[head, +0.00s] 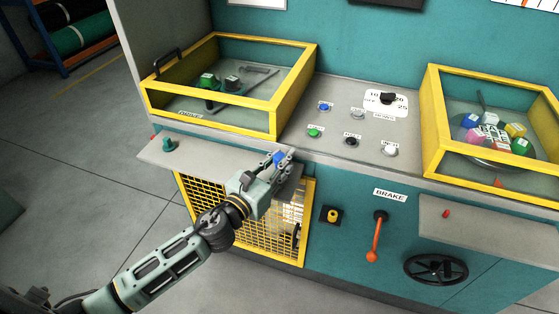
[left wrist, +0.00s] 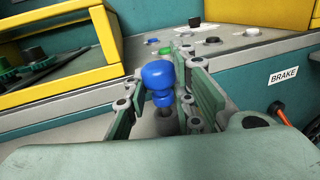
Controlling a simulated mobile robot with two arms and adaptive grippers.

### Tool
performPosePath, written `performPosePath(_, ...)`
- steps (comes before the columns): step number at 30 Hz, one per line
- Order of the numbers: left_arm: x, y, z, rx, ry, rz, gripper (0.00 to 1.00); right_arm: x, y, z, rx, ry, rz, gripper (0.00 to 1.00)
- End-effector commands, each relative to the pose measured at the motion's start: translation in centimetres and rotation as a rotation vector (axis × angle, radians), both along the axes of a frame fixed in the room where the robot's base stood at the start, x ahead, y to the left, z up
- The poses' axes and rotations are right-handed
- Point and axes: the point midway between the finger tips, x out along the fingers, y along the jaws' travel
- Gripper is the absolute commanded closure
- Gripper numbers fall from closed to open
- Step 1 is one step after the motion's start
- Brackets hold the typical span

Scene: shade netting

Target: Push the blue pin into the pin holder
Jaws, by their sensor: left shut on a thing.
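The blue pin (head: 279,158) has a rounded head and stands between the fingers of my left gripper (head: 281,167), over the right end of the grey ledge. In the left wrist view the blue pin (left wrist: 160,78) is close, its head up, with a narrower collar and a dark shaft below. My left gripper (left wrist: 166,108) is shut on it, one finger on each side. A grey round surface lies under the shaft; I cannot tell whether this is the pin holder or how deep the pin sits. My right gripper is not in view.
The grey ledge (head: 205,160) carries a green knob (head: 169,146) at its left. Yellow-framed boxes (head: 290,85) stand behind and at the right. A panel of coloured buttons (head: 352,141) lies between them. An orange brake lever (head: 376,238) and black handwheel (head: 436,270) are right.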

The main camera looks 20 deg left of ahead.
Motion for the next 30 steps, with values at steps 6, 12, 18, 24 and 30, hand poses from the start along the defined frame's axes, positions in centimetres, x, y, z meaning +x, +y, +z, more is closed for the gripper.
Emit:
performPosePath(6, -0.12, 0.04, -0.48, 0.003, 0.01, 0.001, 1.0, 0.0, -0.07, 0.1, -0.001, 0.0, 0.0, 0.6)
performPosePath(12, -0.09, 0.06, -0.53, 0.004, 0.009, 0.002, 1.0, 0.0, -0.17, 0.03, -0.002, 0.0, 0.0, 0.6)
performPosePath(18, -0.07, 0.06, -0.71, 0.005, 0.009, 0.002, 0.7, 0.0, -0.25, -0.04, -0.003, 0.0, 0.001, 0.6)
performPosePath(24, -0.12, -0.04, -0.77, 0.004, 0.01, -0.001, 0.55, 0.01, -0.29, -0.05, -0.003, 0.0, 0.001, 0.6)
performPosePath(30, -0.04, 0.0, -0.46, 0.004, 0.005, -0.001, 0.55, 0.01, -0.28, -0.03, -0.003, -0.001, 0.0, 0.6)
